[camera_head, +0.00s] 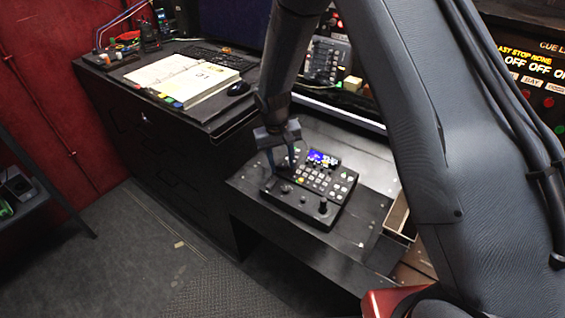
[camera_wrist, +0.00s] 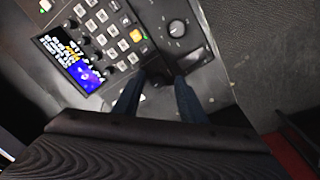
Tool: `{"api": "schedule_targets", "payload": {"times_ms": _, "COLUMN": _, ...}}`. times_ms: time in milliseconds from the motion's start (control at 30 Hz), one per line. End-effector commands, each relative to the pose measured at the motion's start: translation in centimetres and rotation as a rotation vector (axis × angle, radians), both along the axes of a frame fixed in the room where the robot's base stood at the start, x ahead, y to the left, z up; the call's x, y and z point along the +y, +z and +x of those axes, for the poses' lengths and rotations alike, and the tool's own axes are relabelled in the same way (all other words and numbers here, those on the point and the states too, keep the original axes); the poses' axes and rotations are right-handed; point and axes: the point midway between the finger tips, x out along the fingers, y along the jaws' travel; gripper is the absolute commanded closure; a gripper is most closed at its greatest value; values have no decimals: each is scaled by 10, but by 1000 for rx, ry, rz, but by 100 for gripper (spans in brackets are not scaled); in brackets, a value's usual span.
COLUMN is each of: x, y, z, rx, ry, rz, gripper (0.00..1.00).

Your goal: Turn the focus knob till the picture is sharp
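A black control panel (camera_head: 330,190) with rows of buttons lies on the dark desk. Its small blue screen (camera_head: 323,158) also shows in the wrist view (camera_wrist: 75,60), with white and yellow marks too small to read. A round dark knob (camera_wrist: 177,28) with a pale pointer mark sits near the lit orange button, ahead of my fingertips. I cannot tell from a label which knob sets focus. My gripper (camera_head: 281,168) points down over the panel's left part. In the wrist view (camera_wrist: 160,82) its two blue fingers stand apart. A dark shape lies between the tips; contact cannot be told.
A short black stick (camera_head: 323,206) stands up at the panel's front. An open book (camera_head: 185,80), a mouse (camera_head: 238,88) and a keyboard (camera_head: 217,56) lie on the left desk. A large monitor (camera_head: 233,22) stands behind. My arm hides much of the right side.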

Motion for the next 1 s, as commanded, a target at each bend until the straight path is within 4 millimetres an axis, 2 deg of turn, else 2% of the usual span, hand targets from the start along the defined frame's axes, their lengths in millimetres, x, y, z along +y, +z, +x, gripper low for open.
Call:
{"api": "schedule_targets", "payload": {"times_ms": 333, "x": -1, "y": 5, "z": 1, "rx": -3, "ry": -1, "rz": 1, "gripper": 63}}
{"api": "schedule_targets", "payload": {"times_ms": 800, "x": 6, "y": 67, "z": -5, "rx": -2, "ry": -1, "rz": 1, "gripper": 63}}
{"api": "schedule_targets", "payload": {"times_ms": 1000, "x": 6, "y": 77, "z": -6, "rx": -1, "ry": -1, "rz": 0, "gripper": 63}}
